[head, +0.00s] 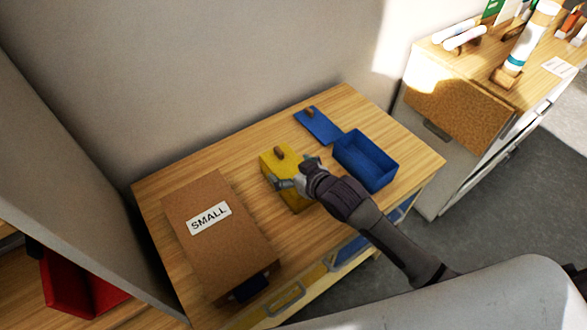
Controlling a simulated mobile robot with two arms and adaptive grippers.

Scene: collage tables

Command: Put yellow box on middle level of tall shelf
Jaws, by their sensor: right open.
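The yellow box (275,158) sits on a wooden table (262,136) and has a lid with a small brown knob. My right gripper (273,184) is at the near side of the yellow box, its open fingers close against it. The gripper and wrist hide part of the box's near right side, and I cannot tell whether the fingers touch it. My left gripper is not in view. I cannot make out a tall shelf with certainty.
An open, empty blue box (366,160) stands right of the yellow box, with its blue lid (317,125) lying behind. A brown box labelled SMALL (228,251) lies at the left. A cabinet (450,140) stands at right. A red bin (72,290) is lower left.

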